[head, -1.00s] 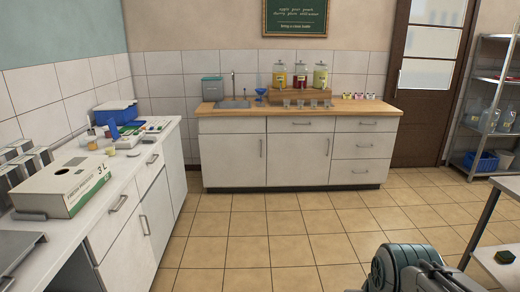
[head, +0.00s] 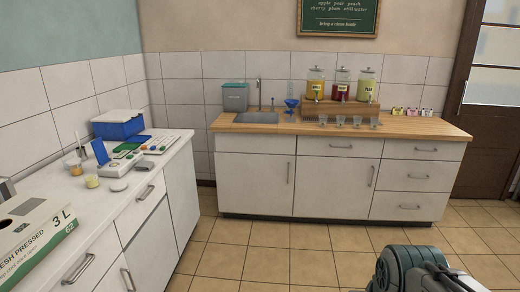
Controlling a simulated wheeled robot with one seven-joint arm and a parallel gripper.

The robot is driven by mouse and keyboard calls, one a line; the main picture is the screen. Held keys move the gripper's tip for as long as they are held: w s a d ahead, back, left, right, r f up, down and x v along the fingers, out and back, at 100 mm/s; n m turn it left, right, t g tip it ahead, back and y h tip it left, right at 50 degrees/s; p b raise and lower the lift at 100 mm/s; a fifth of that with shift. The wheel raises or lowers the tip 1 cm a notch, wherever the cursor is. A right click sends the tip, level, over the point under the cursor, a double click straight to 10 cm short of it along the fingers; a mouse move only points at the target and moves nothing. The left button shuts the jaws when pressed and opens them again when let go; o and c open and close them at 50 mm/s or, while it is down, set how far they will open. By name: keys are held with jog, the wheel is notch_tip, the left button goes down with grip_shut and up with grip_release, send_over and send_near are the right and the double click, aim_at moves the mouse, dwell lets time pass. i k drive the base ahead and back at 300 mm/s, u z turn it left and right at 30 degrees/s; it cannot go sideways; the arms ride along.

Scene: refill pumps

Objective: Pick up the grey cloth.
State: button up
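Part of my own arm shows at the bottom right edge, in front of the tiled floor. My gripper's fingers are out of view, so its opening and anything in it cannot be seen.
A wood-topped counter (head: 400,126) stands along the back wall, with a sink (head: 257,117), a grey-teal bin (head: 235,97), a blue funnel (head: 291,105), jars and glasses. A white counter (head: 60,200) on the left holds a blue box (head: 119,128) and a carton (head: 32,235). The floor (head: 260,262) between is clear.

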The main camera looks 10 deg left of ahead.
aim_at(142, 166)
jog(key=u, duration=0.3)
jog(key=i, duration=1.6)
jog(key=u, duration=1)
jog(key=i, duration=2.15)
jog(key=u, duration=0.6)
